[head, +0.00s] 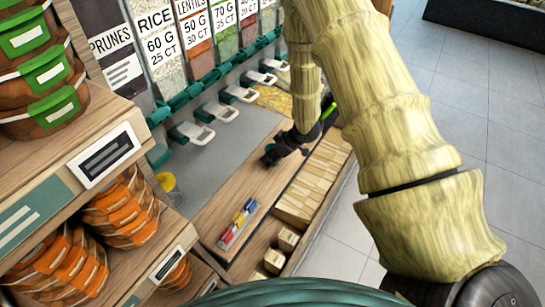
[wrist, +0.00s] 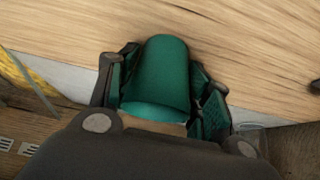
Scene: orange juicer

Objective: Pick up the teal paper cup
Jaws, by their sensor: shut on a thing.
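The teal paper cup (wrist: 160,72) fills the middle of the wrist view, between the two dark fingers of my gripper (wrist: 162,88). The fingers are shut on its sides. Its narrower rounded end points up in the picture, and a lighter teal edge shows at its lower end. In the head view my gripper (head: 278,153) is over the wooden counter, and the cup is hard to tell apart from the dark fingers. I cannot tell whether the cup touches the counter.
The wooden counter (head: 228,199) holds a small rack of colored packets (head: 239,222). Dispenser bins (head: 163,45) with scoops line its back. Tiled floor (head: 455,100) lies open at right.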

